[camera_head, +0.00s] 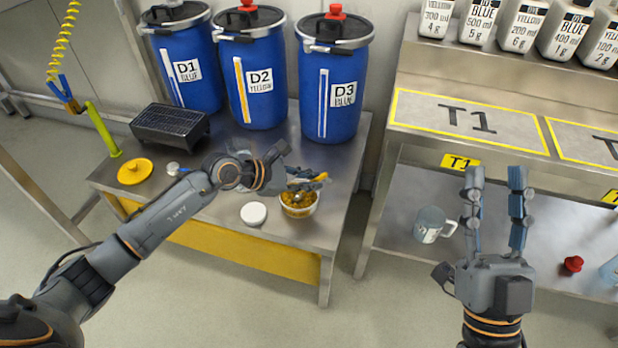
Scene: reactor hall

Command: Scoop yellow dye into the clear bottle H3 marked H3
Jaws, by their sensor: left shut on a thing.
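A small clear tub of yellow dye (299,211) stands on the steel table, near its right front corner. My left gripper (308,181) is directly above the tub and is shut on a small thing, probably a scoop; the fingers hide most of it. Something pale shows in the dye beneath the fingers. My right gripper (494,180) is open and empty, its two fingers apart and pointing to the back in front of the right bench. I cannot make out an H3 mark. A pale bluish clear vessel (610,271) is cut off at the right edge.
A white lid (253,213) and a yellow lid (135,171) lie on the table (225,205). Blue drums, including D2 (262,100), stand behind. The right bench holds labelled bottles above; a grey mug (430,223) and red cap (572,264) are on its lower shelf.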

